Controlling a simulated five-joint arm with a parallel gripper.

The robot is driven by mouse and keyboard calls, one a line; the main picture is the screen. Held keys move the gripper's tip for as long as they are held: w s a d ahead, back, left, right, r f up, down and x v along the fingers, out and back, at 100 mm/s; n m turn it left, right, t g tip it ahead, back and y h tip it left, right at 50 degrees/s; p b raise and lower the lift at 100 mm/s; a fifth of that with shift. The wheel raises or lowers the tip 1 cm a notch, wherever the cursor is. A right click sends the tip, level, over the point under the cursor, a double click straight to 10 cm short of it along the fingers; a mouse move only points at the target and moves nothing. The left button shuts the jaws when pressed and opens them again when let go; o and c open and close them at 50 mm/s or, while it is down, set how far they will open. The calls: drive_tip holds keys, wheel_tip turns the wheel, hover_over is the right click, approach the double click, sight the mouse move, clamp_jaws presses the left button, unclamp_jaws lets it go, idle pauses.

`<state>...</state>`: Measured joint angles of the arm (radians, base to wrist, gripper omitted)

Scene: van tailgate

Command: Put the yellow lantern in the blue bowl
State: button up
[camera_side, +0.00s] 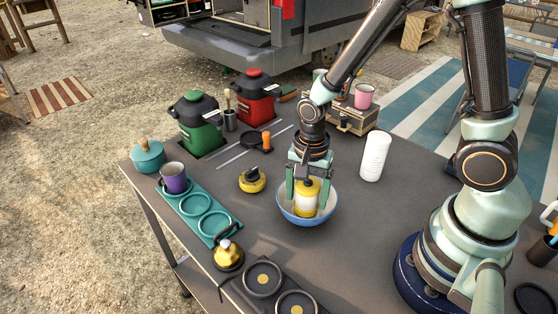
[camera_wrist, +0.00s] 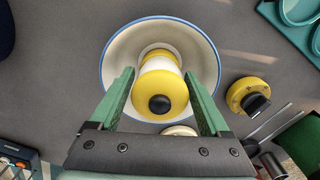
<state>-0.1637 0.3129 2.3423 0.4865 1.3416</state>
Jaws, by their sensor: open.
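The yellow lantern (camera_side: 306,197), yellow and white with a black top knob, stands inside the blue bowl (camera_side: 307,220). The bowl is pale inside with a blue rim. In the wrist view the lantern (camera_wrist: 160,90) is in the bowl (camera_wrist: 118,55), near the middle of the picture. My gripper (camera_side: 304,190) points down over the bowl, its green fingers on either side of the lantern. In the wrist view my gripper (camera_wrist: 162,88) is open, with gaps between both fingers and the lantern. The lantern's base is partly hidden.
A yellow-and-black round item (camera_side: 252,180) sits left of the bowl. A white bottle (camera_side: 375,156) stands to the right. A teal tray (camera_side: 202,213) holds a purple mug (camera_side: 174,178). Green (camera_side: 197,122) and red (camera_side: 256,97) jugs stand behind. A gold kettle-like item (camera_side: 229,255) is at front left.

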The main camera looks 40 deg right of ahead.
wheel_tip(320, 180, up, 10)
drive_tip(key=shift+r, duration=0.1)
drive_tip(key=shift+d+r+n, duration=0.15)
drive_tip(key=shift+r+n, duration=0.15)
drive_tip(key=shift+r, duration=0.3)
drive_tip(key=d+r+n+t, duration=0.2)
drive_tip(key=r+n, duration=0.3)
drive_tip(key=n, duration=0.1)
drive_tip(key=s+d+r+n+t, duration=0.1)
drive_tip(key=d+r+n+t, duration=0.1)
drive_tip(key=r+n, duration=0.3)
drive_tip(key=shift+s+d+r+n+t, duration=0.25)
drive_tip(key=shift+d+n+t, duration=0.1)
drive_tip(key=shift+n+t, duration=0.55)
